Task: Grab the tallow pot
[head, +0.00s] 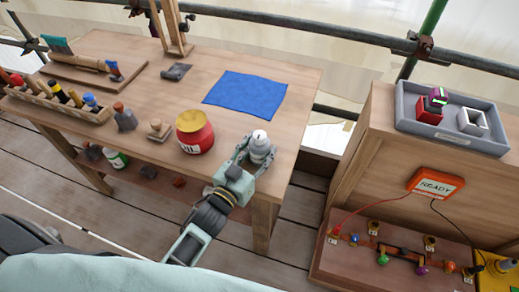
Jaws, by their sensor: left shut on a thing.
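The tallow pot, a small pale grey-white pot (260,145) with a rounded top, stands upright at the right front part of the wooden workbench (160,85). My left gripper (257,150) reaches up from below and is shut around it, one finger on each side. The gripper hides the lower part of the pot, so I cannot tell whether its base touches the bench. My right gripper is not in view.
A red jar (196,138) with a yellow top stands left of the gripper. A blue cloth (246,95) lies behind. A bottle rack (60,100) is at left. A cabinet with a grey tray (455,130) stands right, beyond a gap.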

